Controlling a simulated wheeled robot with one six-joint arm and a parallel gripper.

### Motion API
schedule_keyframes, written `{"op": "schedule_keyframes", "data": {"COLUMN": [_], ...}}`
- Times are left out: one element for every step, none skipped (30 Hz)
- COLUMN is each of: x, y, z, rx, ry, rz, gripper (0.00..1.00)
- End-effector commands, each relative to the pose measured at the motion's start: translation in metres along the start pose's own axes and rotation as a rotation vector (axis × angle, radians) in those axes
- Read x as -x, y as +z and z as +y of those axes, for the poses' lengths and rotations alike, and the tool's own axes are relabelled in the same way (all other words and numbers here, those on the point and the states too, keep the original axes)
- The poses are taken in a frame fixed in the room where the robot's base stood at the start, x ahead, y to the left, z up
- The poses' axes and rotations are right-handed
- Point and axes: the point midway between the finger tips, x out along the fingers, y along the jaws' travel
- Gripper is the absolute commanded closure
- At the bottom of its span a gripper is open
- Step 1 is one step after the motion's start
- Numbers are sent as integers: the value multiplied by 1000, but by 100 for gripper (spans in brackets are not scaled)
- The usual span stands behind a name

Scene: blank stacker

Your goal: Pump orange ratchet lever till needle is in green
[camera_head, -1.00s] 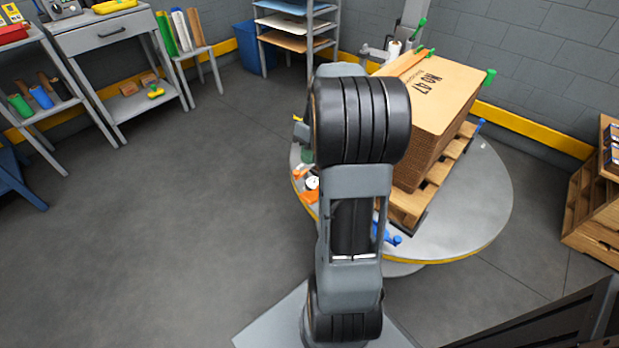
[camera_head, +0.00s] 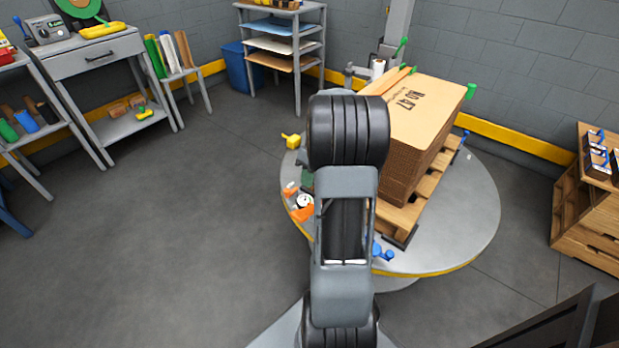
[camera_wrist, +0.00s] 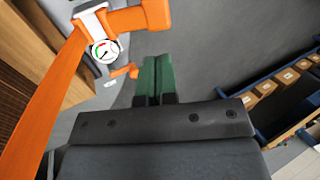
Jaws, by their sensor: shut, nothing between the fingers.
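The dial gauge (camera_head: 304,202) has a white face and sits among orange parts (camera_head: 302,214) at the turntable's left edge. In the wrist view the gauge (camera_wrist: 104,50) shows a red and a green mark; its needle is too small to read surely. A long orange bar (camera_wrist: 48,100) runs up the left side to a grey block beside the gauge. An orange arm (camera_wrist: 150,14) reaches right from that block; I cannot tell surely which part is the lever. My gripper (camera_wrist: 156,62) has green fingers, shut and empty, right of and below the gauge, apart from the orange arm.
A cardboard stack (camera_head: 430,105) stands on a wooden pallet (camera_head: 405,215) on the round grey turntable (camera_head: 460,225). A yellow piece (camera_head: 291,141) is at its left rim and a blue fitting (camera_head: 383,250) at its front. The floor to the left is open.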

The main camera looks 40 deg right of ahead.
Motion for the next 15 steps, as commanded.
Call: {"op": "schedule_keyframes", "data": {"x": [-14,-20,-28,-34,-40,-47,-52,-57,-63,-68,-72,-77,-80,-84,-87], "y": [0,0,0,0,0,0,0,0,0,0,0,0,0,0,0], "z": [1,1,1,1,1,1,1,1,1,1,1,1,1,1,1], "rx": [1,1,1,1,1,1,1,1,1,1,1,1,1,0,0], "ry": [-3,-2,-3,-2,-2,-2,-1,-2,-2,-1,-1,-2,-2,-1,-1], "rz": [-3,-3,-3,-3,-3,-3,-3,-3,-3,-2,-2,-2,-2,-1,-1], "gripper": [100,100,100,100,100,100,100,100,100,100,100,100,100,100,100]}}
